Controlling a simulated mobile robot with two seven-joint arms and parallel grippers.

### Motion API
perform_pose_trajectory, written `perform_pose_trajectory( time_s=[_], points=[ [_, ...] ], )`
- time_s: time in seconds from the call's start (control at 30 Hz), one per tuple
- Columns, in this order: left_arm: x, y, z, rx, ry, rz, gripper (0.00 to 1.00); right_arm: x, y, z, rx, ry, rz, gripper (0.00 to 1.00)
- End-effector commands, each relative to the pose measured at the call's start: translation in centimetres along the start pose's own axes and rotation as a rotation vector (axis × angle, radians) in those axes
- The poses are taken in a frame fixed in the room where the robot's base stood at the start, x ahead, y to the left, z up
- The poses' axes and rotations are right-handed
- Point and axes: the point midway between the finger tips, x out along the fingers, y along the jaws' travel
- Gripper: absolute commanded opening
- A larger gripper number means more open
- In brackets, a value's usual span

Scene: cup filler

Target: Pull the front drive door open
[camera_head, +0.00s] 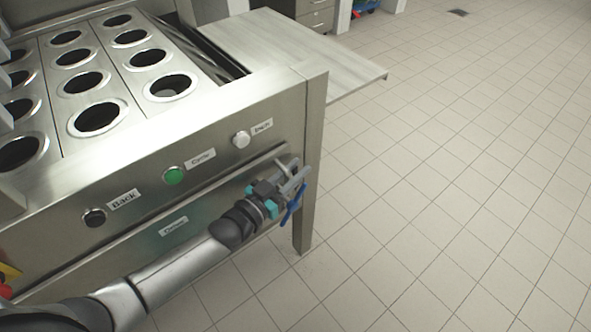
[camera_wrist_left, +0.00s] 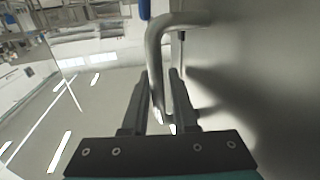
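The front drive door (camera_head: 150,243) is the lower steel panel on the machine's front, with a small label too blurred to read surely. It appears closed, flush with the frame. My left gripper (camera_head: 292,180) is at the right end of this panel. In the left wrist view, a bent metal door handle (camera_wrist_left: 154,50) runs between the two fingers (camera_wrist_left: 160,100). The fingers stand close together on either side of the handle and appear shut on it. My left arm hides part of the panel's lower edge. My right gripper is not in view.
Above the door are a black button (camera_head: 95,217), a green button (camera_head: 174,175) and a white button (camera_head: 241,139). The machine's right leg (camera_head: 304,235) stands close beside my gripper. A flat shelf (camera_head: 290,50) sticks out behind. The tiled floor (camera_head: 450,190) to the right is clear.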

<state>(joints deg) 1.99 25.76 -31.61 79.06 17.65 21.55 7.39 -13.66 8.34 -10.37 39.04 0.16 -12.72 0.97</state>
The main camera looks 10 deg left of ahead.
Motion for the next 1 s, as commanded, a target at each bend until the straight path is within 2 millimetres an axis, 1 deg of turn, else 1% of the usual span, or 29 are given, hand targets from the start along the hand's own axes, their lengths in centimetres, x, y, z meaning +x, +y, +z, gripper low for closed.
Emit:
perform_pose_trajectory(
  time_s=[0.03,0.27,1.0],
  points=[
    [-0.02,0.01,0.01,0.0,0.0,0.0,0.26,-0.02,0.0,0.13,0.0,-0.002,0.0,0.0],
    [-0.04,0.0,0.01,0.0,0.0,0.0,0.0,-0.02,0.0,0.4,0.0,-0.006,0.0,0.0],
    [-0.07,-0.02,0.03,0.0,0.0,0.0,0.0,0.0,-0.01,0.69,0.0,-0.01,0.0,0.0]
  ],
)
